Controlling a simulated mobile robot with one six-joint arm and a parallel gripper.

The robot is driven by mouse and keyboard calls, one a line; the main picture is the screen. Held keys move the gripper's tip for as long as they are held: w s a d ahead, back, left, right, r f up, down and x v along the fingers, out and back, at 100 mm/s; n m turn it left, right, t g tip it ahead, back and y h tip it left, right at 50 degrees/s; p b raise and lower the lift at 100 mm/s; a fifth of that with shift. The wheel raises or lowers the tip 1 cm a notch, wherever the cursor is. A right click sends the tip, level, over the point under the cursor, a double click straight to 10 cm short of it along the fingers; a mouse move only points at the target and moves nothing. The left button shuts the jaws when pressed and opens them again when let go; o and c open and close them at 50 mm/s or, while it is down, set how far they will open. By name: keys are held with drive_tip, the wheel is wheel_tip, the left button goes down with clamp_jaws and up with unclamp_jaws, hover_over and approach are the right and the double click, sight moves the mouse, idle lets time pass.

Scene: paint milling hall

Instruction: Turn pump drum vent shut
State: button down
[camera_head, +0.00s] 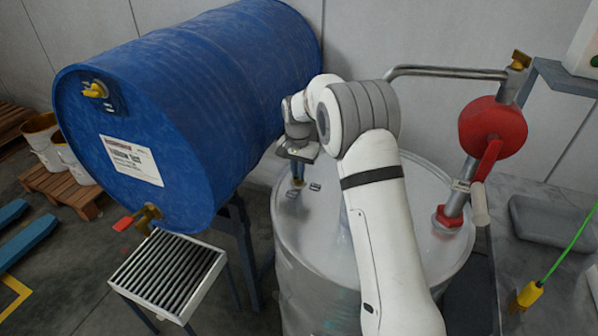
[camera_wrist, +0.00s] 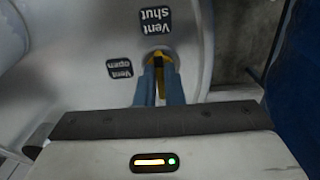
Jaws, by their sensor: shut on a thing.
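The pump drum (camera_head: 330,235) is a pale grey drum standing in the middle of the head view, and its top fills much of the wrist view (camera_wrist: 90,85). Its small yellow vent (camera_wrist: 158,57) sits near the rim, beside the labels "Vent shut" (camera_wrist: 156,20) and "Vent open" (camera_wrist: 119,68). My gripper (camera_wrist: 160,75) is shut on the vent handle, with one blue finger on each side of it. In the head view my gripper (camera_head: 298,170) reaches down to the drum top at its left side. The fingers partly hide the handle, so I cannot tell its exact angle.
A blue drum (camera_head: 215,85) lies on a stand close left, with a red-handled tap (camera_head: 140,217) over a grated tray (camera_head: 170,272). A red pump (camera_head: 492,128) with a bent pipe (camera_head: 440,72) rises at the drum's right. A grey bench (camera_head: 540,262) stands farther right.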

drive_tip(key=c, duration=1.5)
unclamp_jaws()
drive_tip(key=shift+c, duration=0.2)
wheel_tip(320, 180, up, 8)
drive_tip(key=shift+f+b, duration=0.1)
drive_tip(key=shift+b, duration=0.2)
